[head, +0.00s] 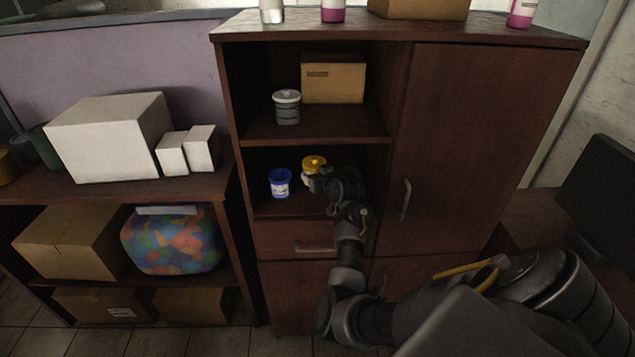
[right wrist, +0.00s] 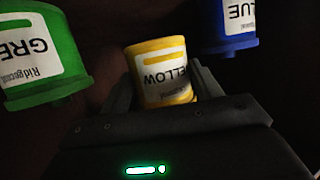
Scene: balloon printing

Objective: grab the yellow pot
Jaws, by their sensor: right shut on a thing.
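The yellow pot (head: 314,163) is in the lower open shelf of the dark wooden cabinet, partly hidden behind my right gripper (head: 312,181). In the right wrist view the yellow pot (right wrist: 162,75) sits between the two fingers of my right gripper (right wrist: 157,90), which is shut on it. Its label reads YELLOW and appears upside down. Whether the pot touches the shelf is not clear. My left gripper is not in view.
A blue pot (head: 280,183) stands just left of the yellow pot. A green pot (right wrist: 42,55) is close by in the right wrist view. The shelf above holds a grey pot (head: 287,107) and a cardboard box (head: 334,79). The cabinet's side wall and shelf board (head: 318,139) enclose my gripper.

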